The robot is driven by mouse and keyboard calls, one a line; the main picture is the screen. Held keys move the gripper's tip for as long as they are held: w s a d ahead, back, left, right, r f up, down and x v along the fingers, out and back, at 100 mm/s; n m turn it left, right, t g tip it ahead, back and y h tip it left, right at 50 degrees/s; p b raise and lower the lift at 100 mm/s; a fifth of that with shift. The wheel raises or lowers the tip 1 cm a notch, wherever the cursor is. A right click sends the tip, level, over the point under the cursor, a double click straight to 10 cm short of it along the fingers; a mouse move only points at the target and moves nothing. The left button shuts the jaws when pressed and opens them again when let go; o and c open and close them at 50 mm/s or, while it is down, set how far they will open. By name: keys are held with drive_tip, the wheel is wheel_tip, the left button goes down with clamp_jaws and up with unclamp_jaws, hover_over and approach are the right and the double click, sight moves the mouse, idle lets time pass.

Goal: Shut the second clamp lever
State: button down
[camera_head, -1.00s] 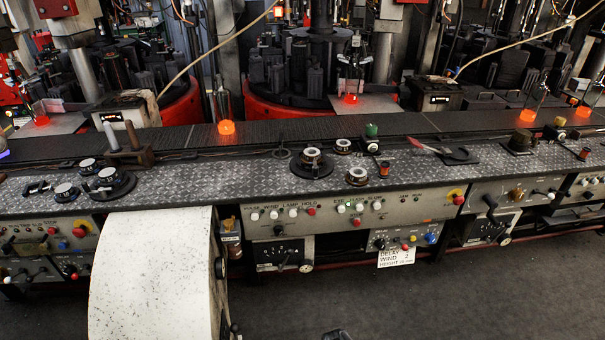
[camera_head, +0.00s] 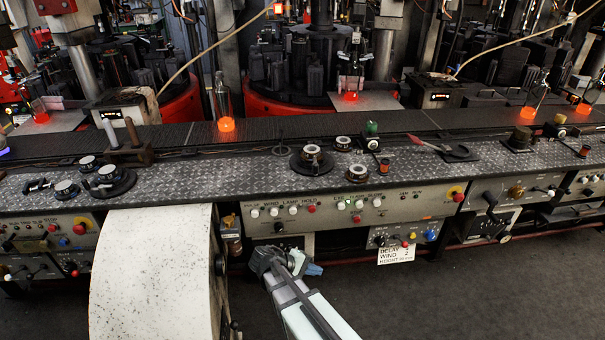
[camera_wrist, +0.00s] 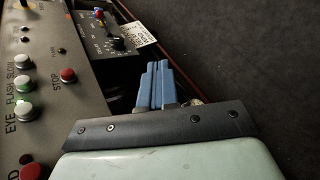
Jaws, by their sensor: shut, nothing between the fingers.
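My gripper (camera_head: 313,269) is in front of the middle console, low, below its button panel. In the wrist view its two blue fingers (camera_wrist: 157,84) are shut together with nothing between them. My gripper and arm cover the black lever box under the middle panel. A black lever (camera_head: 491,200) shows on the right station's panel, with another handle (camera_head: 504,237) below it. Dark levers (camera_head: 10,243) also show at the far left station. No label tells which is the second clamp lever.
The middle panel's buttons (camera_head: 312,208) and a small knob box (camera_head: 403,235) with a paper label (camera_head: 396,256) are close to my gripper. A large pale curved cover (camera_head: 150,275) stands to its left. The floor (camera_head: 470,300) in front is clear.

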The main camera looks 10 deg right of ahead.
drive_tip(key=w+a+r+t+h, duration=0.1)
drive_tip(key=w+a+r+t, duration=0.15)
drive_tip(key=r, duration=0.35)
drive_tip(key=w+a+r+t+h, duration=0.1)
drive_tip(key=w+a+r, duration=0.3)
drive_tip(key=r, duration=0.1)
drive_tip(key=m+t+h, duration=0.1)
drive_tip(key=t+h, duration=0.2)
approach(315, 169)
drive_tip(key=a, duration=0.7)
drive_tip(key=x, duration=0.6)
drive_tip(key=w+x, duration=0.1)
drive_tip(key=x, duration=0.3)
drive_tip(key=shift+a, duration=0.15)
drive_tip(key=shift+s+d, duration=0.25)
drive_tip(key=shift+d, duration=0.3)
drive_tip(key=shift+s+d, duration=0.2)
drive_tip(key=shift+d, duration=0.35)
drive_tip(key=shift+s+d, duration=0.1)
drive_tip(key=shift+d, duration=0.55)
drive_tip(key=shift+s+d, duration=0.45)
drive_tip(key=shift+d, duration=0.35)
